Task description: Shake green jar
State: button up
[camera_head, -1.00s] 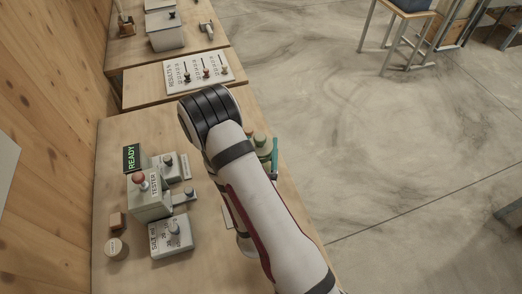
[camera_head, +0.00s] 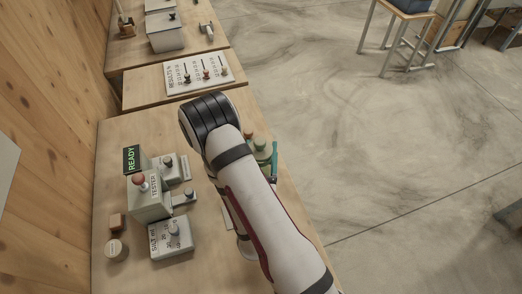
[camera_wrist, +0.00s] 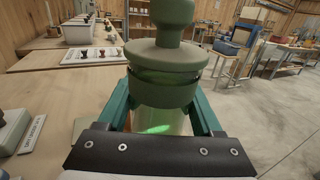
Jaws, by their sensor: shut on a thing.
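The green jar (camera_wrist: 163,90) fills the middle of the wrist view, with a round knobbed lid and a paler lower body. My gripper (camera_wrist: 162,118) is shut on it, one teal finger on each side of the jar. The jar stands about upright in that view. In the head view the jar's green top (camera_head: 262,150) shows just past my arm at the table's right side, beside a teal finger of my gripper (camera_head: 273,158). My arm hides the rest. I cannot tell whether the jar's base touches the table.
A tester box (camera_head: 150,197) with a red knob and a lit READY sign (camera_head: 131,158) stands at the table's left. A dial box (camera_head: 171,238), a wooden block (camera_head: 117,221) and a round pale piece (camera_head: 116,250) are near it. A results board (camera_head: 197,73) lies farther back.

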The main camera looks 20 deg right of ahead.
notch_tip(320, 180, down, 4)
jog(key=shift+r, duration=0.25)
dwell(2.3)
